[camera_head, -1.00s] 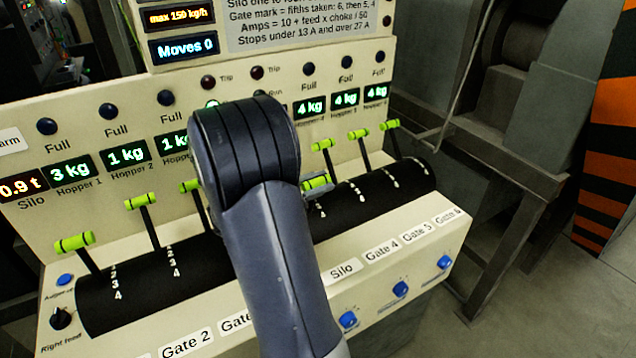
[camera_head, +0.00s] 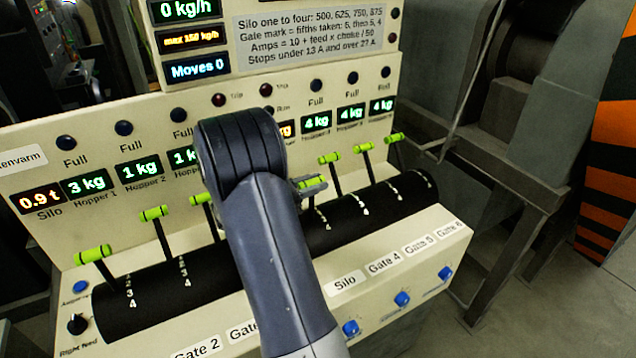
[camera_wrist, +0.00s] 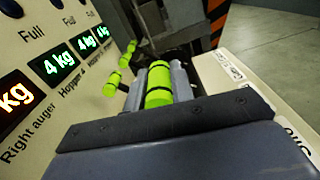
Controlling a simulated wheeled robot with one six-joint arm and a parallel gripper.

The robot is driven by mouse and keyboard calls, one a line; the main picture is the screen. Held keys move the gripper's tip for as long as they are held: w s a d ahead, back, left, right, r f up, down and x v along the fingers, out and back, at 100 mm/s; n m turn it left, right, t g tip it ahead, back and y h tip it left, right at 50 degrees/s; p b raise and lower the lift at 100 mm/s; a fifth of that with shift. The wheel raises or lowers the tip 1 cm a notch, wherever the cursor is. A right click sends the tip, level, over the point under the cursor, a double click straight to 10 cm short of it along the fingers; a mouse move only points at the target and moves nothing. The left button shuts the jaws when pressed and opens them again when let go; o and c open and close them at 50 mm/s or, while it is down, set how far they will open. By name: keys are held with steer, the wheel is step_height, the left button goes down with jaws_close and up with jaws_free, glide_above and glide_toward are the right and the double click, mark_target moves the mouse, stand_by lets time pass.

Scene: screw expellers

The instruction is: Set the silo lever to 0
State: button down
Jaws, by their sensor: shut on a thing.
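The silo lever's lime-green handle (camera_head: 312,182) shows just right of my arm in the head view, above the white Silo label (camera_head: 345,282). It also shows in the wrist view as a green grip (camera_wrist: 159,86). My gripper (camera_head: 309,184) is shut on this handle; in the wrist view its grey fingers (camera_wrist: 160,80) lie on both sides of it. The handle stands lower and nearer than the Gate 4 lever handle (camera_head: 329,158).
Other green-handled levers stand on the same black drum, at left (camera_head: 92,254) and right (camera_head: 394,138). Blue buttons (camera_head: 402,299) line the front edge. The display (camera_head: 194,67) reads Moves 0. Open floor lies at right.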

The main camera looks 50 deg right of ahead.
steer(key=c, duration=1.2)
jaws_free()
steer(key=shift+c, duration=0.2)
steer(key=shift+a, duration=0.1)
steer(key=b+v, duration=0.2)
steer(key=v, duration=0.8)
steer(key=shift+a+b, duration=0.3)
steer(key=shift+a, duration=0.05)
steer(key=shift+w, duration=0.1)
